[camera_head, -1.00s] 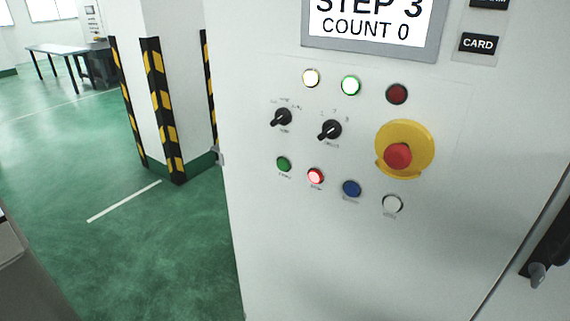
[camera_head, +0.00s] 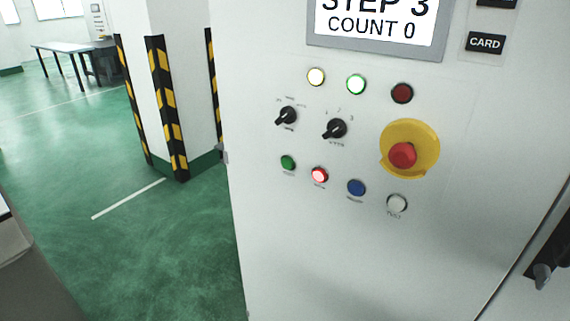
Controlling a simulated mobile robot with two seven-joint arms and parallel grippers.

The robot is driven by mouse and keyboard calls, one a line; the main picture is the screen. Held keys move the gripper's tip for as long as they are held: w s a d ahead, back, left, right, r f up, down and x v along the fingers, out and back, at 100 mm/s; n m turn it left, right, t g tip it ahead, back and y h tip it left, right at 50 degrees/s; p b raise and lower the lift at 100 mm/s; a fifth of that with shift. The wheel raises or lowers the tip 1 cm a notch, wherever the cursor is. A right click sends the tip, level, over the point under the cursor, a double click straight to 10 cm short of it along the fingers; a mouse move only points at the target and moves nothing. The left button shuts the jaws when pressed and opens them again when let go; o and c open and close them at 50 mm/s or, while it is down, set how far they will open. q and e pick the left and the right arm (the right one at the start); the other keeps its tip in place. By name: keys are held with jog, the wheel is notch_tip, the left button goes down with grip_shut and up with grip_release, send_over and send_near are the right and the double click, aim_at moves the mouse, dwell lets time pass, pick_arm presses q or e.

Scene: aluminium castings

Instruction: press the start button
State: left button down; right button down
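A white control cabinet (camera_head: 300,260) fills the right half of the head view. Its lower button row has a green button (camera_head: 288,162), a red lit button (camera_head: 319,175), a blue button (camera_head: 356,188) and a white button (camera_head: 397,203). The small labels under the buttons are too blurred to read surely, so I cannot tell which one is marked start. The green button is unlit. Neither of my grippers is in view, and nothing touches the panel.
A red emergency stop (camera_head: 402,155) on a yellow plate (camera_head: 423,138) sits right of two black selector knobs (camera_head: 287,115). A screen (camera_head: 376,22) reads STEP 3, COUNT 0. A black handle (camera_head: 550,262) is at the right edge. A striped pillar (camera_head: 172,110) stands left behind.

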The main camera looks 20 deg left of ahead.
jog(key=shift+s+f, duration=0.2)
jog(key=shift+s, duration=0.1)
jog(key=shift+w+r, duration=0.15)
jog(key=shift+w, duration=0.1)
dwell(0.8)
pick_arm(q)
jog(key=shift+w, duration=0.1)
